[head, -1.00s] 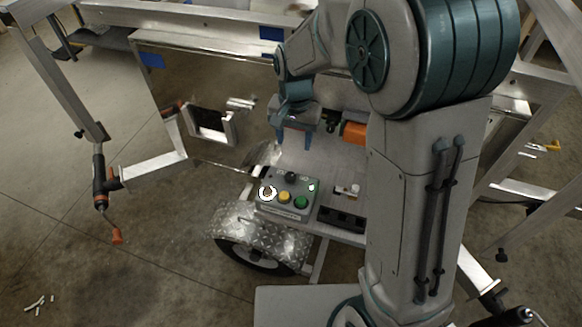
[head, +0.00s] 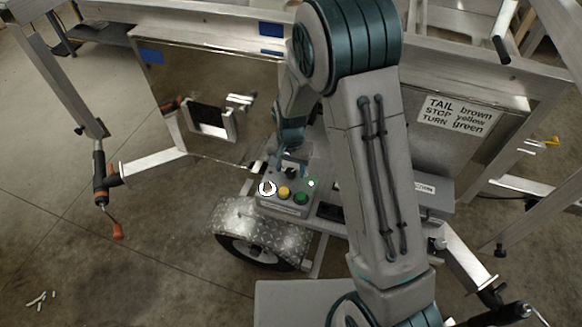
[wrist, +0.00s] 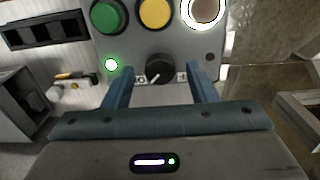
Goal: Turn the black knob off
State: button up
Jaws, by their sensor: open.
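The black knob (wrist: 159,68) sits on a grey control box (head: 288,208), at the edge nearest my gripper. In the wrist view a white pointer line on the knob leans toward lower left, and a plate with small marks lies beneath it. My gripper (wrist: 160,88) is open, with one blue finger on each side of the knob and a gap between each finger and it. In the head view my gripper (head: 291,170) is low over the box's far edge and partly covers the knob (head: 291,173). A green lamp (wrist: 111,64) on the box is lit.
The box also carries a green button (wrist: 108,15), a yellow button (wrist: 154,12) and a white-ringed lit button (wrist: 203,10). A black slotted block (wrist: 45,31) lies beside it. The box stands by a trailer fender (head: 250,222).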

jog(key=shift+f, duration=0.25)
jog(key=c, duration=1)
